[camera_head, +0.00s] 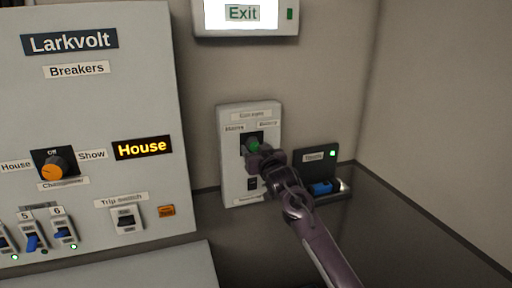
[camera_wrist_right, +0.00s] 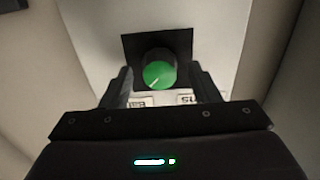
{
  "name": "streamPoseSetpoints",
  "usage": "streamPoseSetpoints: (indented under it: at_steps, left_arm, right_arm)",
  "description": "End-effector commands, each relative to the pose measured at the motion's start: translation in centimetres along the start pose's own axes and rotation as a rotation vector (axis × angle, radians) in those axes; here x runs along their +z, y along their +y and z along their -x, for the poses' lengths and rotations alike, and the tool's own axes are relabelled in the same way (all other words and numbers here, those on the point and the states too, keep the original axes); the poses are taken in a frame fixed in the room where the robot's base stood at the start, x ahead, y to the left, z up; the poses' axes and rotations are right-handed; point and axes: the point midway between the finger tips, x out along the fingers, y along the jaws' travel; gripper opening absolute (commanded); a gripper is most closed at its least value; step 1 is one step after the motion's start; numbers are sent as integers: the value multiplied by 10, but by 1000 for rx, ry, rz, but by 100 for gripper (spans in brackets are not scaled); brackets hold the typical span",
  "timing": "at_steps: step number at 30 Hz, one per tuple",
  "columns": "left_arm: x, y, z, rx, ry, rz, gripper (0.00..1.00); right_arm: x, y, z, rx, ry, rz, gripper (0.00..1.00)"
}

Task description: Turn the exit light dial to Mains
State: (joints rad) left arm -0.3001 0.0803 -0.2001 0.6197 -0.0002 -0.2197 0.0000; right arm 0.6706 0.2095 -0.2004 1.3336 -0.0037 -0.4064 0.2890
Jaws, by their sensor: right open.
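The exit light dial is a round green knob (camera_head: 255,146) on a dark square, on a pale wall plate (camera_head: 230,180). In the right wrist view the knob (camera_wrist_right: 158,73) shows a white line pointing to the lower left, towards one of two small labels partly hidden by my gripper. In the head view two blurred labels sit above the dial, left and right. My right gripper (camera_head: 257,158) is in front of the plate. In the wrist view its open fingers (camera_wrist_right: 160,85) stand on either side of the knob; contact cannot be told. My left gripper is out of view.
The lit Exit sign (camera_head: 243,14) hangs above. The Larkvolt breaker panel (camera_head: 110,80) with an orange knob (camera_head: 53,169) and switches stands at the left. A dark box (camera_head: 316,157) with a green light and a blue part (camera_head: 321,188) sits right of the plate, near my arm.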

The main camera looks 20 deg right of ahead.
Motion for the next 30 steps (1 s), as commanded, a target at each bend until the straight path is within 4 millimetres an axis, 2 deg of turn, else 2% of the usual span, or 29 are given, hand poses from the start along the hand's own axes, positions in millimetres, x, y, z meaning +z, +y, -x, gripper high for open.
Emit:
streamPoseSetpoints:
  at_steps: [10, 20, 30]
  left_arm:
    - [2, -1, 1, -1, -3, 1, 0]
    - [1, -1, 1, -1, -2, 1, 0]
    - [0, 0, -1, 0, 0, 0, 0]
  right_arm:
    - [1, 0, -3, 0, 0, 1, 54]
    - [1, 0, -3, 0, -1, 1, 11]
    - [2, 0, -3, 0, -1, 52, 11]
